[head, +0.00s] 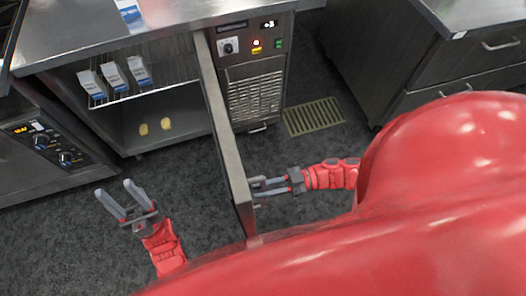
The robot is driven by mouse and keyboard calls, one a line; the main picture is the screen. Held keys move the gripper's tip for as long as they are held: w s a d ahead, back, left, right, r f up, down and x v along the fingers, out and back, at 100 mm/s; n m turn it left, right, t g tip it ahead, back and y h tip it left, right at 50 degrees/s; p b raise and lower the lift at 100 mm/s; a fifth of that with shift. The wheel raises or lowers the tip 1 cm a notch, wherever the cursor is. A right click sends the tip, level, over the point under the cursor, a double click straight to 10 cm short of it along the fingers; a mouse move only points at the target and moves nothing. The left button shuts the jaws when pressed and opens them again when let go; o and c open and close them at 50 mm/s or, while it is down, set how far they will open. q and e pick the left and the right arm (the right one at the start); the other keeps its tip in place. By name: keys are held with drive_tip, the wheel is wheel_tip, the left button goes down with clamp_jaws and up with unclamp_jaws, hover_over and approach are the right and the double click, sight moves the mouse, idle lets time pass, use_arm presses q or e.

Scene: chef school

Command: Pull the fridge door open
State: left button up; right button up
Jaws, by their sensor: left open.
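The fridge door (222,125) stands wide open, swung out from the counter towards me, and I see it nearly edge-on. The fridge interior (185,108) is open to view on the left of the door. My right gripper (256,187) is at the outer face of the door, near its free end, with its fingers pointing left at it. I cannot tell whether the fingers hold a handle there. My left gripper (114,196) is open and empty over the floor, left of the door and in front of the open fridge.
Several cartons (112,77) stand on the fridge's wire shelf, with two yellowish items (154,127) below. A control panel with a vent grille (255,97) is right of the door. An oven (45,145) stands at left, a drawer cabinet (440,75) at right. A floor drain (314,116) lies between.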

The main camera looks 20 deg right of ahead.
drive_tip(key=o, duration=0.4)
drive_tip(key=s+d+b, duration=0.3)
drive_tip(key=d+b, duration=0.5)
drive_tip(key=d, duration=0.9)
drive_tip(key=shift+s, duration=0.2)
drive_tip(key=shift+s, duration=0.1)
idle(0.3)
